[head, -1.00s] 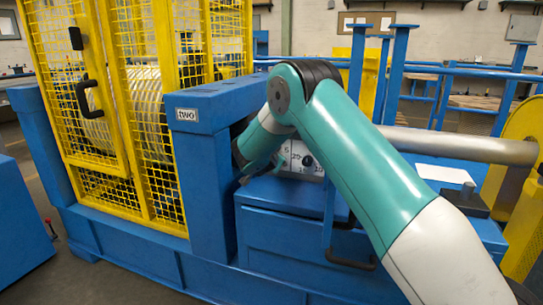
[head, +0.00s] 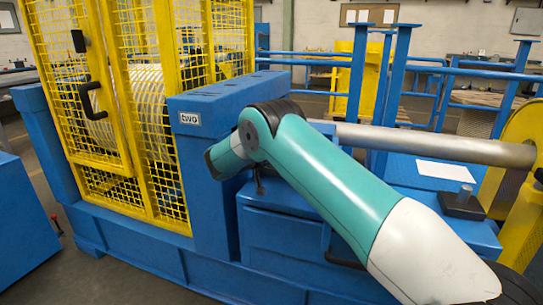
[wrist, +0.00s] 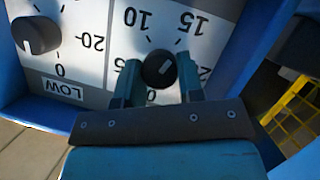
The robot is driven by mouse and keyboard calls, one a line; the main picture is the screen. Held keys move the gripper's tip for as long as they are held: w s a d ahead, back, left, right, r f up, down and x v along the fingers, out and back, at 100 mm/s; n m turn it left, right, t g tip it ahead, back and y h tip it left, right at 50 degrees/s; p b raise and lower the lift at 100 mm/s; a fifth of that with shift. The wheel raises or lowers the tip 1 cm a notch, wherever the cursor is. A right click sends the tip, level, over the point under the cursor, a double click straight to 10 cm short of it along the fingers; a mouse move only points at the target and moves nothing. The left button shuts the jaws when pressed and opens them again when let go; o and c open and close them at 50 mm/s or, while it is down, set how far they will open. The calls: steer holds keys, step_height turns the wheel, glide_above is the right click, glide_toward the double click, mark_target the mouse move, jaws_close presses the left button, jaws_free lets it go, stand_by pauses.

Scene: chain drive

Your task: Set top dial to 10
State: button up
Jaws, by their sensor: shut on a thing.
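In the wrist view a round black dial knob (wrist: 158,69) sits on a white panel (wrist: 112,15) with printed numbers, 10 and 15 among them. My gripper (wrist: 157,66) has one finger on each side of this knob and is shut on it. A pale mark shows on the knob, but its exact reading is unclear. A second black knob (wrist: 36,35) is at the left, above a LOW label (wrist: 63,90). I cannot tell from its own label which knob is the top one. In the head view my arm hides the panel and the gripper.
A blue frame surrounds the panel. A steel shaft (head: 430,146) runs behind my arm. A blue cabinet (head: 285,235) lies below.

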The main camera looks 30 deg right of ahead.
steer(key=shift+a+f+n+g+h, duration=0.15)
steer(key=shift+n+g+h, duration=0.3)
steer(key=shift+n, duration=0.55)
steer(key=shift+w+f+n+g+h+b, duration=0.15)
steer(key=shift+n+g+h+b, duration=0.25)
steer(key=shift+n+h, duration=0.45)
steer(key=n+h+b, duration=0.1)
steer(key=n+b, duration=0.1)
steer(key=n, duration=0.1)
steer(key=shift+f, duration=0.15)
steer(key=shift+n+h+b, duration=0.3)
steer(key=shift+n+b, duration=0.35)
steer(key=shift+n, duration=0.2)
steer(key=o, duration=0.9)
steer(key=shift+r, duration=0.2)
steer(key=shift+r+p, duration=0.1)
steer(key=shift+p, duration=0.2)
